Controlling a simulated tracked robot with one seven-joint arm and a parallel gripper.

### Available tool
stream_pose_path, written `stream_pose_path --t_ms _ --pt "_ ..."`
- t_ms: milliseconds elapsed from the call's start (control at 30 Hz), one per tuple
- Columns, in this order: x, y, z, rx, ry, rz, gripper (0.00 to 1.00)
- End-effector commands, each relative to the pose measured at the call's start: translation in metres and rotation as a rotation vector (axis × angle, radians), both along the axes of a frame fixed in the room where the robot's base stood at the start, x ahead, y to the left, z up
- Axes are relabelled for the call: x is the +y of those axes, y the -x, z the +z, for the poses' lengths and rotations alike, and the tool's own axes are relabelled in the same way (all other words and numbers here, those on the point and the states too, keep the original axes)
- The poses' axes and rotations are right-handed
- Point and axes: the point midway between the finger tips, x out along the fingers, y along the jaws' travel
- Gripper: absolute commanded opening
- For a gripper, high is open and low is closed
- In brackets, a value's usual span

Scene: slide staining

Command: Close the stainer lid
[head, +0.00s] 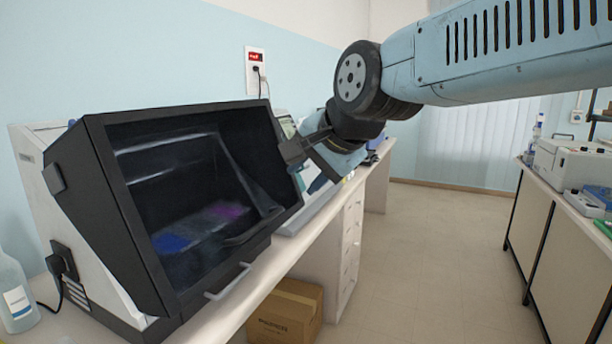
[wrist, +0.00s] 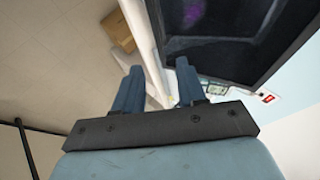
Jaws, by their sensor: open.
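The stainer (head: 30,163) stands on the bench at the left in the head view, a pale body with a black front. Its lid (head: 125,215) is a black frame with a dark see-through window, and a light handle (head: 228,282) sits at its lower edge. The lid looks lowered over the front; I cannot tell whether it is fully seated. Blue and purple patches show behind the window. My gripper (head: 292,152) is beside the lid's right edge; contact is unclear. In the wrist view my gripper (wrist: 158,75) is open and empty, with the dark lid (wrist: 260,60) to its right.
A cardboard box (head: 285,312) is on the floor under the white bench (head: 312,240). A bottle (head: 14,290) stands left of the stainer. Another bench (head: 560,240) with instruments is at the right. The floor between the benches is clear.

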Motion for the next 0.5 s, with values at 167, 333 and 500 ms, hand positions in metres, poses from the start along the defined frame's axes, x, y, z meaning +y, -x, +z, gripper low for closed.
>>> stream_pose_path --t_ms 167,333,500 --pt "0.000 0.000 0.000 0.000 0.000 0.000 0.28" --pt "0.005 0.003 -0.002 0.015 0.002 0.011 0.12" --pt "0.027 0.016 -0.010 0.105 0.025 0.056 0.00"
